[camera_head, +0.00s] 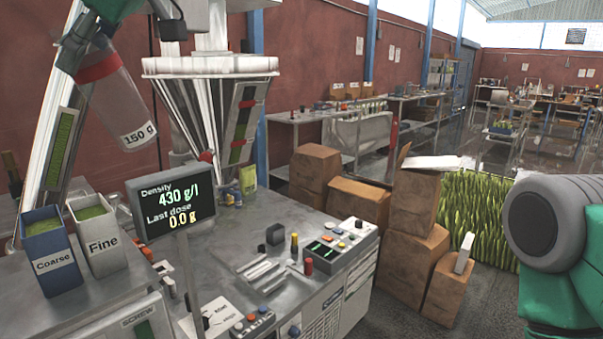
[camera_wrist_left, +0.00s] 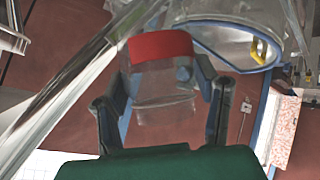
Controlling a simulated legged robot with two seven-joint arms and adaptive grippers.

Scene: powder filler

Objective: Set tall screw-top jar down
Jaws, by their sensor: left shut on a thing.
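The tall screw-top jar (camera_head: 118,100) is clear, with a red band and a "150 g" label. It hangs tilted in the air at the upper left of the head view, above the bench and the bins. My left gripper (camera_head: 82,42) is shut on it near its red band. In the left wrist view, the jar (camera_wrist_left: 160,82) sits between the two dark fingers of my left gripper (camera_wrist_left: 165,72). It looks see-through and empty there. My right gripper is out of view; only part of my right arm shows at the right edge.
A metal bench (camera_head: 225,258) holds a blue Coarse bin (camera_head: 50,258), a grey Fine bin (camera_head: 100,245), a density display (camera_head: 170,205) and a control box (camera_head: 340,245). Cardboard boxes (camera_head: 408,250) stand right of the bench.

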